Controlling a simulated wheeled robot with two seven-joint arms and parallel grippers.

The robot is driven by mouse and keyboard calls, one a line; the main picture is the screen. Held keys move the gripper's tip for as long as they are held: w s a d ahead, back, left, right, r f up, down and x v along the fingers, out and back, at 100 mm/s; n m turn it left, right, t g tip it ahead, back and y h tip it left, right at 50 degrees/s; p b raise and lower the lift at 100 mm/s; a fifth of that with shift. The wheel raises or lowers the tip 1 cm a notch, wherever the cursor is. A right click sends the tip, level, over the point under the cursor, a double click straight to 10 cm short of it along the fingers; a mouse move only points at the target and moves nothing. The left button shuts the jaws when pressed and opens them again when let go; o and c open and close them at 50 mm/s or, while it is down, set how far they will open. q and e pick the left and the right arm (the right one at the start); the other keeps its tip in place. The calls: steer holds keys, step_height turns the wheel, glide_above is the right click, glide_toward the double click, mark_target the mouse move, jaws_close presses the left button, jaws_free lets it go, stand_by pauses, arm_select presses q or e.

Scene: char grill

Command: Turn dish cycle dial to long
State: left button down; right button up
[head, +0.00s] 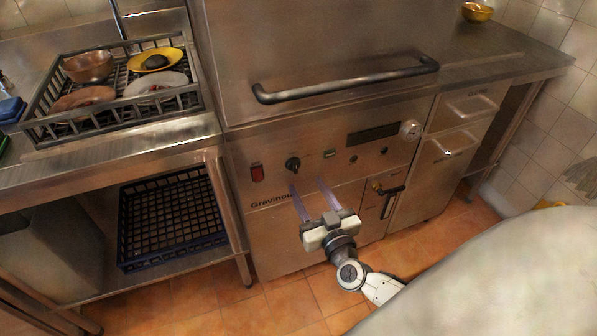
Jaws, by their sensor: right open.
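The dishwasher (330,100) stands in the middle with its hood handle (346,82) across the front. Its front panel carries a dark round knob (292,164) at the left, beside a red switch (257,173). A pale round dial (410,130) sits at the panel's right end, next to a dark display. I cannot read the dial markings. My right gripper (308,188) is open and empty in front of the panel, just below and right of the dark knob, its two fingers pointing up toward the panel. I cannot tell whether it touches anything. My left gripper is not in view.
A dish rack (37,133) with bowls and plates stands on the left counter. A dark blue crate (135,263) is on the shelf below. A black lever handle (393,190) sticks out on the lower front. Open tiled floor lies in front.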

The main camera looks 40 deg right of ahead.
mark_target(296, 169)
steer(key=b+x, duration=0.1)
steer(key=x, duration=0.6)
steer(key=shift+a, duration=0.1)
steer(key=c, duration=1)
